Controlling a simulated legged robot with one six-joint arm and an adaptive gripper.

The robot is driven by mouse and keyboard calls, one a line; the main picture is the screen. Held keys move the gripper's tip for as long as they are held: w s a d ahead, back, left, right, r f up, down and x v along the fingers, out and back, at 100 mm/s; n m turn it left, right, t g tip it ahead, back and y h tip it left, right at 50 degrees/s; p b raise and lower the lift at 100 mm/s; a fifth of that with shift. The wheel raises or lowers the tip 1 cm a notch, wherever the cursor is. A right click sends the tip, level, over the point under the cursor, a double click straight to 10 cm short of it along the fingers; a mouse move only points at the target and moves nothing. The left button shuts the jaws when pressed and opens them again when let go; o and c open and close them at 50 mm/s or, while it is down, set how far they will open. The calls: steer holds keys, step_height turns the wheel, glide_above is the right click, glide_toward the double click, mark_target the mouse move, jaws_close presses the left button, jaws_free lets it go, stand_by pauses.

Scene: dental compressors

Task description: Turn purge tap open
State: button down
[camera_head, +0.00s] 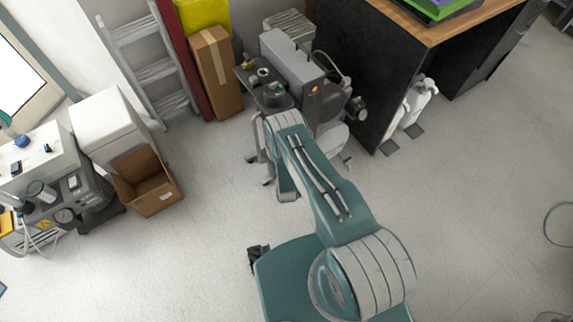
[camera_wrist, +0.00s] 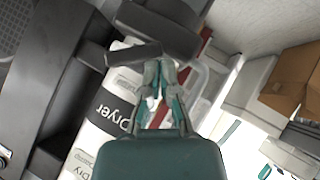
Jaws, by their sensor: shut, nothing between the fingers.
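In the wrist view, my gripper (camera_wrist: 158,70) is shut, with its fingertips together beside a dark grey lever-like part (camera_wrist: 134,55). That part may be the purge tap, but I cannot tell for sure. Whether the fingertips touch it is unclear. A white cylinder with a black band reading "Dryer" (camera_wrist: 112,108) is left of the fingers. In the head view, the grey compressor unit (camera_head: 290,62) stands beyond my arm. My gripper and the tap are hidden there behind the arm.
A dark desk (camera_head: 375,70) stands right of the compressor, with white bottles (camera_head: 421,95) beside it. A tall cardboard box (camera_head: 215,72) and a ladder (camera_head: 150,70) are to the left. The floor between is clear.

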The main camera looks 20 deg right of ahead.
steer(key=shift+a+f, duration=0.1)
steer(key=shift+f, duration=1.15)
stand_by(0.3)
